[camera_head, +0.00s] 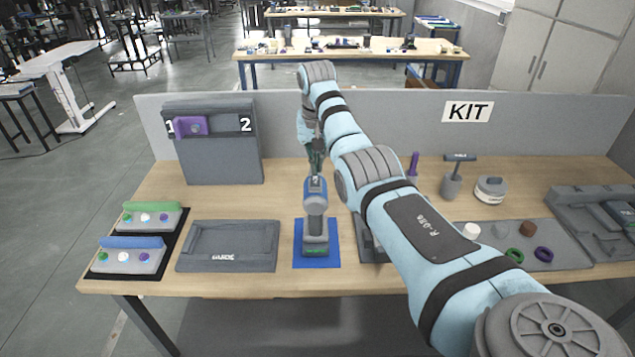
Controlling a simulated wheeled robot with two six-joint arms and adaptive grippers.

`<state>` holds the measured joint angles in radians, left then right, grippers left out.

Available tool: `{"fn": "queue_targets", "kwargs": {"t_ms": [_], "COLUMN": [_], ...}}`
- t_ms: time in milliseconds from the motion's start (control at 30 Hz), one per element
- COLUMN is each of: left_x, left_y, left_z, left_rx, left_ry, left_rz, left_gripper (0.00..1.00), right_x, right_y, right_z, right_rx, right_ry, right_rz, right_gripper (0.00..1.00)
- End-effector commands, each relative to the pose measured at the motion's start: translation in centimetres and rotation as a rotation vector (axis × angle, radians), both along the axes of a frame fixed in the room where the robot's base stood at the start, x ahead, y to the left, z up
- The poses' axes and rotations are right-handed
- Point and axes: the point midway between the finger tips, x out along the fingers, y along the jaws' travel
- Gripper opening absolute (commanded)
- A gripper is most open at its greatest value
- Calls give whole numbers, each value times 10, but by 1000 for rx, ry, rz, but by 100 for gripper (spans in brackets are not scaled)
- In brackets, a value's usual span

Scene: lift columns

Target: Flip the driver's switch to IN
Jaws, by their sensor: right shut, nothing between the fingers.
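The driver (316,222) is a grey and blue power tool on a blue mat (330,262) at the middle of the table. My right arm reaches in from the lower right. Its gripper (316,170) is shut and empty, with its fingertips at or just above the driver's far blue end. I cannot tell whether they touch. The driver's switch and its IN mark are too small to make out. My left gripper is not in view.
A grey GUIDE tray (228,247) lies left of the driver. Two block racks (130,262) sit at far left. Rings, pegs and a mallet-like tool (453,178) are on the right.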

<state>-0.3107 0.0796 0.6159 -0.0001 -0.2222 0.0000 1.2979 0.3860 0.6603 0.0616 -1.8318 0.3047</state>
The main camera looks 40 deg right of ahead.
Motion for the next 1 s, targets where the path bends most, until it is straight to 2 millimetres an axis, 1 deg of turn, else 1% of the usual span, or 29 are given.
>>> {"fn": "queue_targets", "kwargs": {"t_ms": [133, 333, 467, 667, 1000], "left_x": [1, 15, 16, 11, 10], "left_y": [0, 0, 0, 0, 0], "left_z": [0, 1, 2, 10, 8], "left_rx": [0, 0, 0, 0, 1], "left_ry": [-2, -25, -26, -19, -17], "left_rz": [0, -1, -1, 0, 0], "left_gripper": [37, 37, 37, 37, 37], "right_x": [0, 0, 0, 0, 0], "right_y": [0, 0, 0, 0, 0], "right_z": [0, 0, 3, 26, 63], "right_rx": [0, 1, 0, 1, 1], "right_ry": [0, 1, 0, -1, -1], "right_rz": [0, 0, 0, 0, 0], "right_gripper": [0, 0, 0, 0, 0]}}
